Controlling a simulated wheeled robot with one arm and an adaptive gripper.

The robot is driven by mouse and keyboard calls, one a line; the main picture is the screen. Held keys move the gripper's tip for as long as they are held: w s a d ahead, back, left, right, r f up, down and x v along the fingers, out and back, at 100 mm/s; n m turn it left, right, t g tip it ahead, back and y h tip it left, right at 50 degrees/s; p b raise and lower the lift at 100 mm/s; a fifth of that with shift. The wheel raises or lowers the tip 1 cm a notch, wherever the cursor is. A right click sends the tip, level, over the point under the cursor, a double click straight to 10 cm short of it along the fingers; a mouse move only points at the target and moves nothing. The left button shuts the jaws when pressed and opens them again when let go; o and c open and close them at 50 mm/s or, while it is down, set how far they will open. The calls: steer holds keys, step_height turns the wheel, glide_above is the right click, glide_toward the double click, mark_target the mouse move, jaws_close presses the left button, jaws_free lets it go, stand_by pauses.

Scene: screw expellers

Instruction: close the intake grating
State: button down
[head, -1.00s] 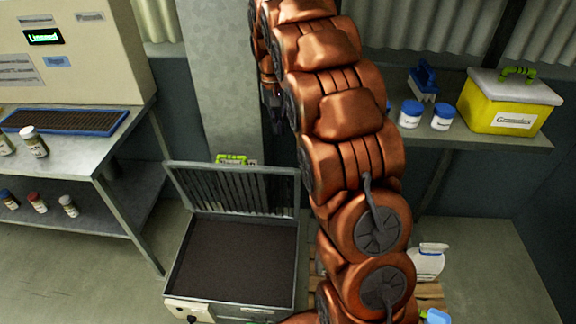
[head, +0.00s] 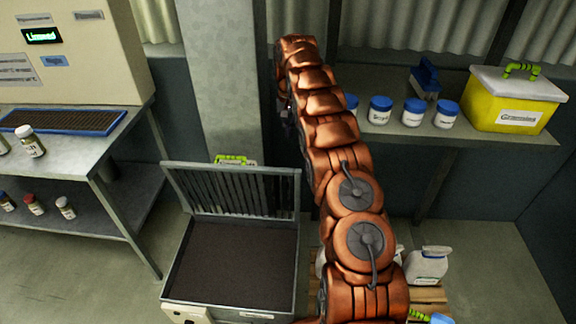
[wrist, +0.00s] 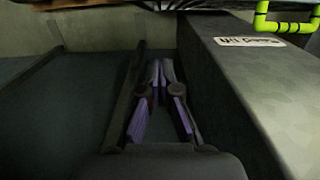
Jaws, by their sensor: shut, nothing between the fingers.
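The intake grating (head: 240,190), a barred metal lid, stands open and raised along the back edge of the intake bin (head: 238,309). The bin's inside is filled with dark material. A green handle (head: 230,159) shows at the grating's top edge. My gripper (wrist: 160,66) is shut and empty in the wrist view, its purple-lined fingers together at the tips, pointing away. In the head view it is mostly hidden beside my arm, above and to the right of the grating, apart from it. A green handle also shows at the wrist view's upper right; I cannot tell which one.
A grey pillar (head: 224,75) stands behind the grating. A metal table (head: 105,150) with jars is at left. A shelf (head: 480,140) at right holds several blue-lidded jars and a yellow box (head: 510,102). White jugs (head: 427,266) stand right of the bin.

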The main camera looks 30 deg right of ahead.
steer(key=s+a+f+p, duration=0.2)
steer(key=s+f, duration=0.1)
steer(key=f, duration=0.8)
steer(key=shift+s+f, duration=0.2)
steer(key=shift+f, duration=0.05)
stand_by(0.4)
steer(key=shift+a, duration=0.1)
steer(key=shift+s, duration=0.2)
